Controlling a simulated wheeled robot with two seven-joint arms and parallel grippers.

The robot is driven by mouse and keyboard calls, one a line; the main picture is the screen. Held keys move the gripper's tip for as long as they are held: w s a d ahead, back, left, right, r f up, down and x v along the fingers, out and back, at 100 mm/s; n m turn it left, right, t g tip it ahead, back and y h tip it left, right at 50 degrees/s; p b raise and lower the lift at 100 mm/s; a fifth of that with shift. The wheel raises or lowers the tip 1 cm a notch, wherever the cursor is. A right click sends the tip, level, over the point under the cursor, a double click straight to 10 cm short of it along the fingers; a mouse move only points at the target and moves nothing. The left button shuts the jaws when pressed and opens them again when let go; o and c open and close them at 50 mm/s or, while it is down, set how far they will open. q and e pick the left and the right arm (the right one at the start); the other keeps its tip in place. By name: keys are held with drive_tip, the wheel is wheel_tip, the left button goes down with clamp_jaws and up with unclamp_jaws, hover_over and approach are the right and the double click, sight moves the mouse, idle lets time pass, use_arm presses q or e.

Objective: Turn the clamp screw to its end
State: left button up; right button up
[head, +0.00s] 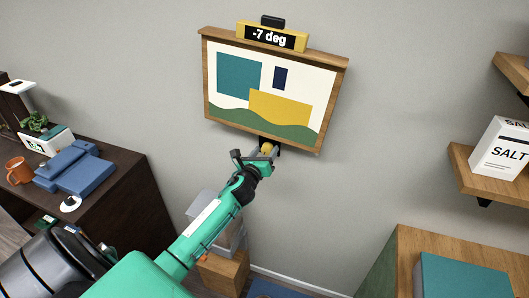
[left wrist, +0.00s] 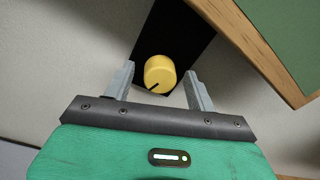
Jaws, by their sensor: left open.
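The clamp screw is a round yellow knob with a dark pointer line (left wrist: 160,73) on a black plate (left wrist: 180,30) under the picture frame's lower edge. It also shows in the head view (head: 267,148), partly covered by my gripper. My left gripper (left wrist: 160,84) is open, with one grey finger on each side of the knob; small gaps show between fingers and knob. In the head view my left gripper (head: 262,155) reaches up to the frame's bottom. The framed picture (head: 270,85) hangs tilted, its right side lower. A yellow display (head: 270,37) on top reads -7 deg. My right gripper is not in view.
A dark desk (head: 130,205) with blue boxes (head: 75,170) and an orange mug (head: 19,170) stands at the left. Wooden shelves (head: 480,180) with a salt box (head: 503,150) are at the right. The wall around the picture is clear.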

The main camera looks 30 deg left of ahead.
use_arm(q)
drive_tip(key=shift+c, duration=0.5)
drive_tip(key=c, duration=0.9)
drive_tip(key=shift+n, duration=0.3)
drive_tip(key=n+b, duration=0.1)
drive_tip(key=n, duration=0.2)
drive_tip(key=shift+f+n, duration=0.15)
drive_tip(key=shift+n, duration=0.25)
drive_tip(key=n+b, duration=0.1)
drive_tip(key=n, duration=0.4)
drive_tip(key=shift+n, duration=0.3)
drive_tip(key=n+b, duration=0.1)
drive_tip(key=n, duration=0.5)
drive_tip(key=shift+y, duration=0.4)
drive_tip(key=n, duration=0.6)
drive_tip(key=shift+f+n, duration=0.1)
drive_tip(key=shift+n, duration=0.2)
